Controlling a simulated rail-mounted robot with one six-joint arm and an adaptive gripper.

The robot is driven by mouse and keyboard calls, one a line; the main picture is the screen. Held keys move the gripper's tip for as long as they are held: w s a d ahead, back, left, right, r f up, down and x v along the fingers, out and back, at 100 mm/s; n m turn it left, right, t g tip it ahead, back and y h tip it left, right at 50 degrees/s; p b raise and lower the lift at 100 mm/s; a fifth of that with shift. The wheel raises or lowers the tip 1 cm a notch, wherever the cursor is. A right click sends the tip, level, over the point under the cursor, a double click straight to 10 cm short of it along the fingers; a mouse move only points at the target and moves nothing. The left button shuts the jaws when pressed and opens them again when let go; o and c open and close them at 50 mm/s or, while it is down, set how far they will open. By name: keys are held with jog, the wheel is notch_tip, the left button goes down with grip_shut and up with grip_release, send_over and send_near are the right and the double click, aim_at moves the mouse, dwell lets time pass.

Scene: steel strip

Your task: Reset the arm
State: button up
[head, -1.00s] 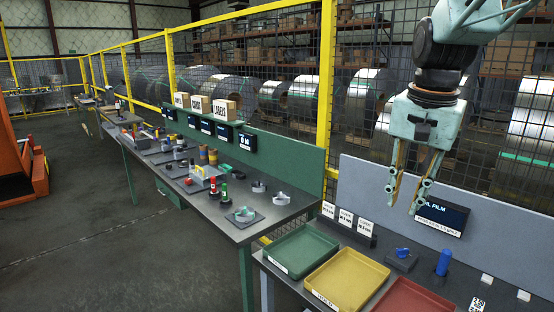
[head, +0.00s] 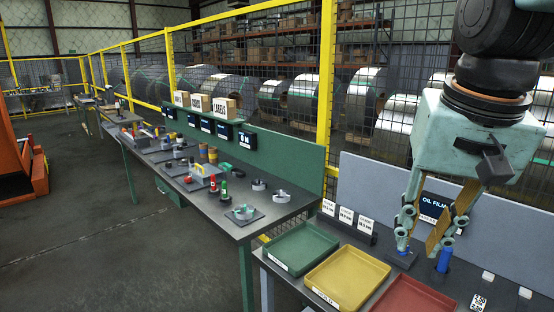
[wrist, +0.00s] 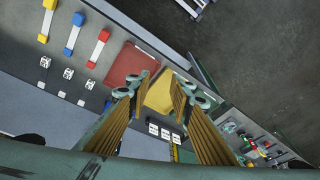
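My gripper (head: 424,244) hangs at the right of the head view, in front of the blue-grey back panel and over the near bench. Its two fingers are apart and I see nothing between them. In the wrist view my gripper (wrist: 155,95) points down at the bench, with the red tray (wrist: 130,68) and yellow tray (wrist: 162,92) beyond the fingers. The fingertips look above the bench and hide part of the oil film display (head: 433,207).
Green (head: 303,247), yellow (head: 347,277) and red trays (head: 415,297) line the near bench. A blue cylinder (head: 444,260) stands near the fingers. White cards (head: 346,216) stand behind the trays. A second bench (head: 262,218) with small parts is at left. Yellow-framed mesh fencing (head: 325,90) runs behind.

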jog(key=s+a+f+n, duration=0.1)
jog(key=s+f+n, duration=0.1)
jog(key=s, duration=0.5)
jog(key=s+a+f+n+t+b, duration=0.1)
jog(key=s+f, duration=0.2)
jog(key=s, duration=0.4)
jog(key=shift+s+a+n, duration=0.35)
jog(key=shift+s+n, duration=0.05)
jog(key=shift+r, duration=0.1)
